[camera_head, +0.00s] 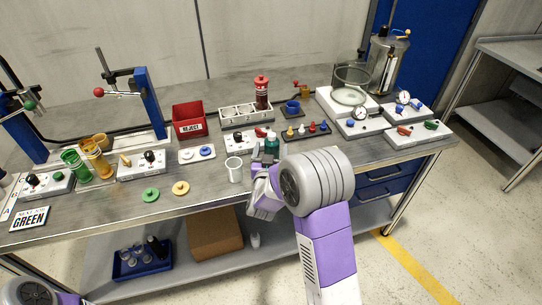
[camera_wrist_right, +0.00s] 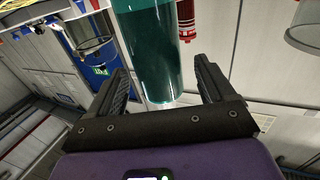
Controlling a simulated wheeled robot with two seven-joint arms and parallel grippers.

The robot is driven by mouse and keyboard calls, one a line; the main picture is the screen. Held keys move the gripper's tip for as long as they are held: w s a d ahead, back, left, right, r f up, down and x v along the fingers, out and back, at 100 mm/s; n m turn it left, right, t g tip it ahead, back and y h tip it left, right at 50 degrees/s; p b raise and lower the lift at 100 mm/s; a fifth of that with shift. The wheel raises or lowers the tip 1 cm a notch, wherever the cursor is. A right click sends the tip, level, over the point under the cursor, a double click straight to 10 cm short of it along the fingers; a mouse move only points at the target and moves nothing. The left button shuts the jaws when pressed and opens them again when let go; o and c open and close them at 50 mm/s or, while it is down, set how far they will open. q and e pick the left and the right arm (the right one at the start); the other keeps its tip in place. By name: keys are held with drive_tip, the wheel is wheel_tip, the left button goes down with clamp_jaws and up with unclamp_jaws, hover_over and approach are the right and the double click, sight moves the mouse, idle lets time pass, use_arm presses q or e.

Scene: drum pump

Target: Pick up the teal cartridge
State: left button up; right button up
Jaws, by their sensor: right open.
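The teal cartridge (camera_head: 272,144) stands upright near the front middle of the workbench, partly hidden by my right gripper (camera_head: 262,163). In the right wrist view the cartridge (camera_wrist_right: 148,50) is large and close, in line with the gap between the fingers of the right gripper (camera_wrist_right: 158,78). The two fingers are apart, with space on both sides of the cartridge; neither clearly touches it. My left gripper is out of view; only a part of my left arm shows at the bottom left corner.
A white cup (camera_head: 234,170) stands just left of my right gripper. A white rack (camera_head: 238,117) with a red-capped cartridge (camera_head: 262,92) stands behind. A dark tray (camera_head: 305,133) of small coloured pieces lies to the right. A red reject bin (camera_head: 188,120) is at the back left.

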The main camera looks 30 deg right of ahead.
drive_tip(key=x, duration=0.3)
drive_tip(key=shift+w+d+f, duration=0.1)
drive_tip(key=shift+w+d, duration=0.1)
drive_tip(key=c, duration=1.2)
